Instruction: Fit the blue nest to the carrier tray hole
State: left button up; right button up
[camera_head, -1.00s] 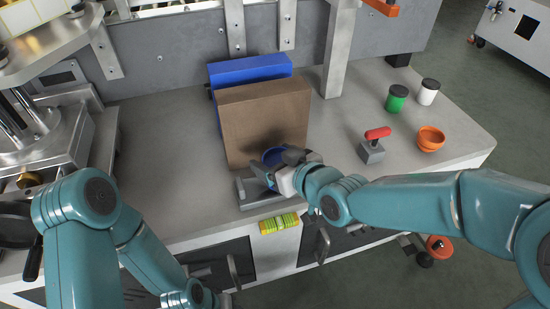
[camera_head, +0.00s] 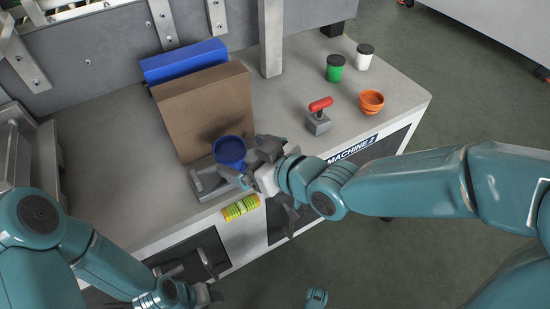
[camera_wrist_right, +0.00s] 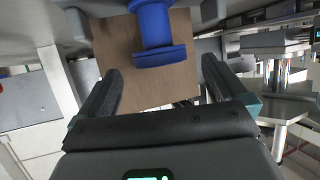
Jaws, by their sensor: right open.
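In the right wrist view the nest (camera_wrist_right: 154,30) shows a blue stem and wide flange ahead of the fingertips. My right gripper (camera_head: 254,161) is open just right of the nest, its fingers apart with nothing between them; they also show in the wrist view (camera_wrist_right: 161,77). My left gripper (camera_head: 207,294) hangs low at the front, its fingers unclear.
A brown board (camera_head: 205,108) and a blue box (camera_head: 184,60) stand behind the tray. A red-handled tool (camera_head: 319,116), orange bowls (camera_head: 371,101), a green jar (camera_head: 335,68) and a white jar (camera_head: 364,57) stand to the right. A yellow-green level (camera_head: 240,207) is at the front edge. The left worktop is clear.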

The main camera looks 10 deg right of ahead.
jog(key=v, duration=0.8)
jog(key=shift+s+d+b, duration=0.15)
jog(key=shift+s+b, duration=0.1)
jog(key=shift+b, duration=0.2)
jog(key=shift+d+r, duration=0.1)
